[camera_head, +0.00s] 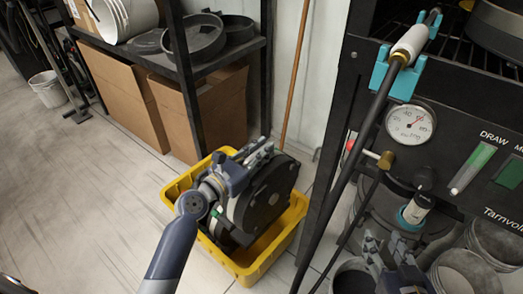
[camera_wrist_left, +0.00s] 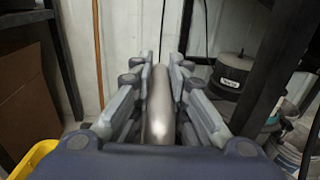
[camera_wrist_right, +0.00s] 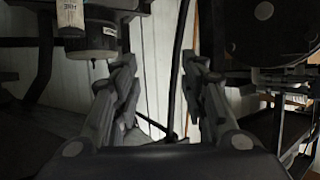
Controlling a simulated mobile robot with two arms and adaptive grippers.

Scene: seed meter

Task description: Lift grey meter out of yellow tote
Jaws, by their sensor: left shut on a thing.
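The grey meter (camera_head: 268,197), a thick round body with a dark disc face and paler rim, stands on edge in the yellow tote (camera_head: 247,272). Its upper part rises above the tote's rim; its underside is hidden. My left gripper (camera_head: 262,150) is shut on the top of the meter. In the left wrist view a smooth silver-grey part (camera_wrist_left: 158,105) lies between its fingers, and a corner of the tote (camera_wrist_left: 35,158) shows at lower left. My right gripper (camera_head: 385,250) is at the lower right, away from the tote; its fingers stand apart and empty in the right wrist view (camera_wrist_right: 155,85).
A dark shelf rack (camera_head: 187,75) with cardboard boxes (camera_head: 125,95) stands behind and left of the tote. A black machine with a gauge (camera_head: 410,124) stands to the right, with buckets (camera_head: 465,272) below. A wooden pole (camera_head: 296,75) leans behind.

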